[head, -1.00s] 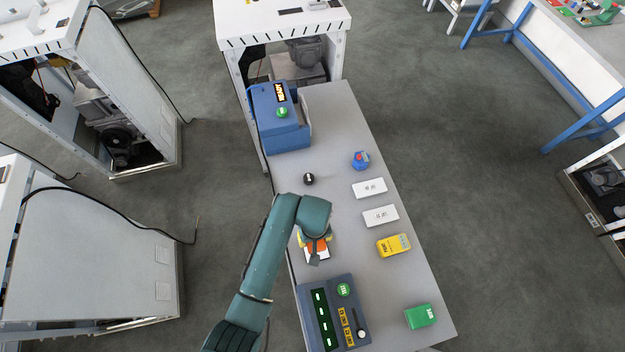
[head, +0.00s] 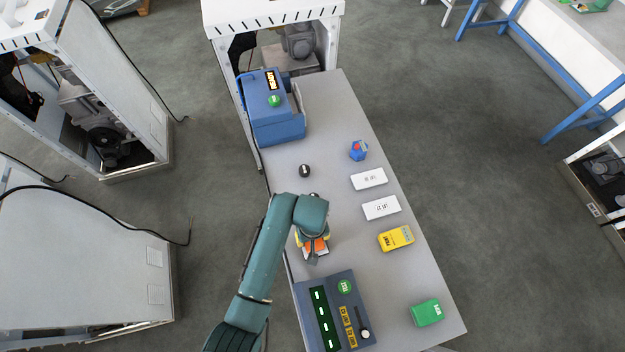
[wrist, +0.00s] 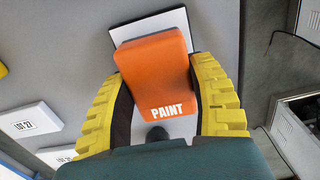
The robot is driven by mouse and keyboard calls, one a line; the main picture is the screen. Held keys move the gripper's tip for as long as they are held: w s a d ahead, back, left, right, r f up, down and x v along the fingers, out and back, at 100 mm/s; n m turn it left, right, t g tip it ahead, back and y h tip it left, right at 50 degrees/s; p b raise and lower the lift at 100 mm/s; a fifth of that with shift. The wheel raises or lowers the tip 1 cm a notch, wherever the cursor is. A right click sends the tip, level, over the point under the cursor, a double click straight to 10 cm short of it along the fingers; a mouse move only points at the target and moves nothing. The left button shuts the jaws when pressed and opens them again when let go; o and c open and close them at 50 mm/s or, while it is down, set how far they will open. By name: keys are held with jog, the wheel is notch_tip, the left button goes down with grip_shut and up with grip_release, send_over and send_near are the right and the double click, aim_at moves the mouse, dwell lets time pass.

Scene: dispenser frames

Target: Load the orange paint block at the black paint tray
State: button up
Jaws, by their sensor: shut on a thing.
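The orange block (wrist: 155,75) marked PAINT fills the middle of the wrist view. My gripper (wrist: 160,80) has its two yellow fingers closed on the block's left and right sides. A white panel with a dark edge (wrist: 183,22) shows behind the block; I cannot tell if this is the black paint tray, or if the block touches it. In the head view the orange block (head: 319,245) shows partly under my gripper (head: 312,240), above the left edge of the grey table. My wrist hides much of the block there.
A blue-grey console (head: 335,312) with a green button and lever stands in front. A blue machine (head: 275,110) is at the far end.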

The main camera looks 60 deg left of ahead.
jog(key=shift+f, duration=0.65)
dwell(1.8)
jog(key=shift+s, duration=0.1)
notch_tip(320, 180, up, 7)
jog(key=p, duration=0.7)
jog(key=shift+r+p, duration=0.2)
jog(key=shift+p, duration=0.1)
jog(key=shift+f, duration=0.1)
jog(key=w+d+r+m+p, duration=0.1)
jog(key=w+d+r+m, duration=0.1)
jog(key=d+r+m, duration=0.2)
jog(key=w+d+r+m+p, duration=0.1)
jog(key=w+d+r+m, duration=0.2)
jog(key=d+m, duration=0.7)
jog(key=d+r, duration=0.1)
jog(key=d, duration=0.5)
jog(key=shift+d+r, duration=0.2)
